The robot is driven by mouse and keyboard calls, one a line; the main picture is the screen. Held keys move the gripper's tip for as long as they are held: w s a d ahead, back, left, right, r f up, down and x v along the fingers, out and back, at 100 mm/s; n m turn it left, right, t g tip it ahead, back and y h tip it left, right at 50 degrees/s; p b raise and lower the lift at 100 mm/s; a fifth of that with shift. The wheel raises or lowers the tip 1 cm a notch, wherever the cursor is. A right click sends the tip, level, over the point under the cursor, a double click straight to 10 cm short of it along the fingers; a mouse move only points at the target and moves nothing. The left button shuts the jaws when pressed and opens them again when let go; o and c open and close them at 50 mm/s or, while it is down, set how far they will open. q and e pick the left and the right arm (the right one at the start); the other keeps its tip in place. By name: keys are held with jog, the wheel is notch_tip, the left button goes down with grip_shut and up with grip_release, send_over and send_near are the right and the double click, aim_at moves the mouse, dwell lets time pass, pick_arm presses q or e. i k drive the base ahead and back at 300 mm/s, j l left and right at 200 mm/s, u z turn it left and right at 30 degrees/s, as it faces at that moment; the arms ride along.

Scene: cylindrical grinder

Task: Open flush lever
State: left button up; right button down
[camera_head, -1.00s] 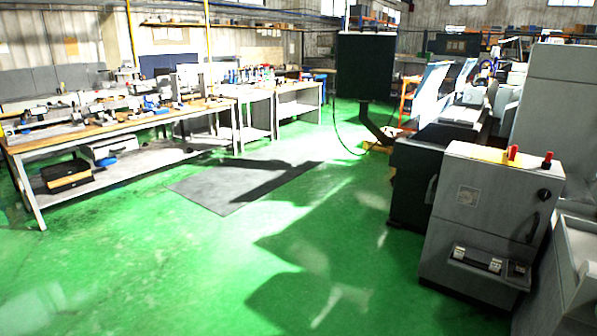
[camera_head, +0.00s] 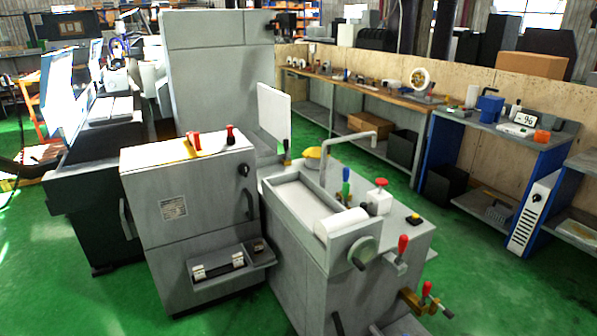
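The grey cylindrical grinder (camera_head: 290,290) stands in the middle of the head view. A bent grey pipe (camera_head: 345,135) rises over the trough. Neither of my grippers is in view.
A grey cabinet (camera_head: 185,235) with red knobs on top adjoins the grinder's left. A dark machine (camera_head: 85,195) stands further left. A workbench (camera_head: 345,88) and a blue-sided bench (camera_head: 490,125) line the back right. Green floor (camera_head: 520,290) is clear at the right front.

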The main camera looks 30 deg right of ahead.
aim_at(346, 185)
jog(key=i+z, duration=0.25)
jog(key=i, duration=0.3)
jog(key=i+j+z, duration=0.25)
jog(key=i, duration=0.25)
jog(key=i+j+z, duration=0.25)
jog(key=i, duration=0.25)
jog(key=i+j+z, duration=0.25)
jog(key=i+j, duration=0.15)
jog(key=i, duration=0.05)
